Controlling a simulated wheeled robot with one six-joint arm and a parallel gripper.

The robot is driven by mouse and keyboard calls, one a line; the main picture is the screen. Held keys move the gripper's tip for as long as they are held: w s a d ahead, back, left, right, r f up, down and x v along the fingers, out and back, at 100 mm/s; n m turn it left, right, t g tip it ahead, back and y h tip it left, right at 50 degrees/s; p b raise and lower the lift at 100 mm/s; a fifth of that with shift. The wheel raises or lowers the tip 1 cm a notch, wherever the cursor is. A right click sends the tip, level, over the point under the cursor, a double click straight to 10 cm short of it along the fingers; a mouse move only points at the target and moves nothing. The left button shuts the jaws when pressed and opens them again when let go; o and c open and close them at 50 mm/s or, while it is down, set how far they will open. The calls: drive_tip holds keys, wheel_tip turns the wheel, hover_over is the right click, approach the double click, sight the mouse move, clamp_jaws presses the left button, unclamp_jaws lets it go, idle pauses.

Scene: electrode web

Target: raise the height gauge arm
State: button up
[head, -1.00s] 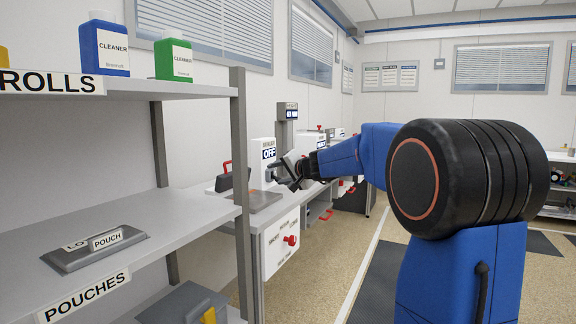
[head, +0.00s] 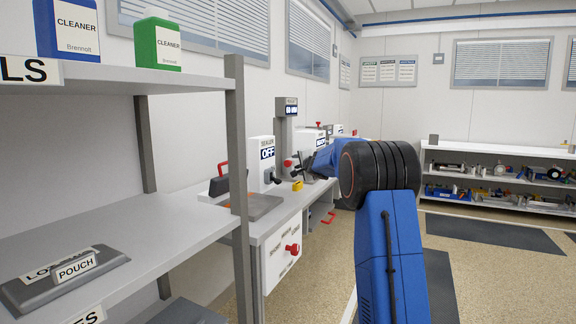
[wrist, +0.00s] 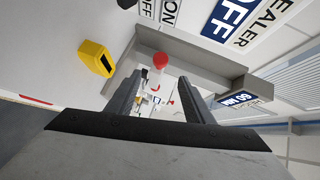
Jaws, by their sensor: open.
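The height gauge is a grey column (head: 286,130) on the bench, with a blue display at its top that appears to read 60 MM in the wrist view (wrist: 240,98). A red ball knob (wrist: 160,60) shows on the gauge's arm in the wrist view; it also shows low on the column in the head view (head: 288,163). My gripper (wrist: 158,92) is open, with one dark finger on each side of the picture's middle. The knob appears just beyond the fingertips, between their lines. I cannot tell whether anything touches. In the head view my gripper (head: 303,162) is beside the column.
A white sealer (head: 260,160) marked OFF stands left of the gauge. A yellow block (head: 297,186) lies on the bench, also in the wrist view (wrist: 96,58). A grey shelf unit (head: 236,150) stands close on the left. The floor to the right is open.

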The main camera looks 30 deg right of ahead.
sight(289, 163)
drive_tip(key=x, duration=1.4)
drive_tip(key=shift+r, duration=0.1)
